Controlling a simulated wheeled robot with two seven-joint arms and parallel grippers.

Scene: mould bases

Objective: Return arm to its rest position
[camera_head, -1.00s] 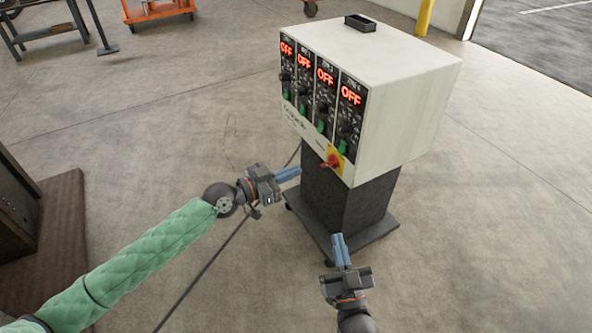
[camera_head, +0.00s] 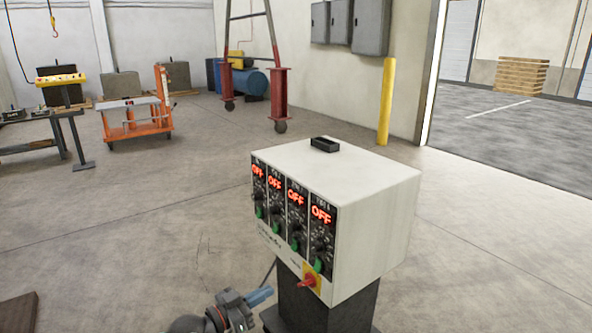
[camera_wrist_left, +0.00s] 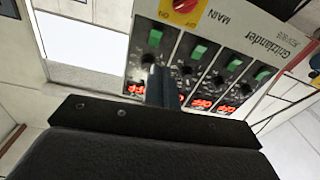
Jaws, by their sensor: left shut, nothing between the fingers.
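My left gripper (camera_head: 260,296) is at the bottom of the head view, shut and empty, its blue fingertips pointing right. It is in front of and below the white control box (camera_head: 372,200), beside its dark pedestal, and appears apart from it. The box has several panels with red OFF displays (camera_head: 321,214), green switches and a red knob on a yellow plate (camera_head: 311,280). In the left wrist view the panel face (camera_wrist_left: 215,55) appears upside down beyond the dark finger (camera_wrist_left: 160,86). My right gripper is not in view.
A small black tray (camera_head: 325,145) sits on the box. An orange cart (camera_head: 137,118) and a workbench (camera_head: 45,140) stand at the back left. A red gantry frame (camera_head: 279,92) and a yellow post (camera_head: 386,100) are farther back. The floor left of the box is clear.

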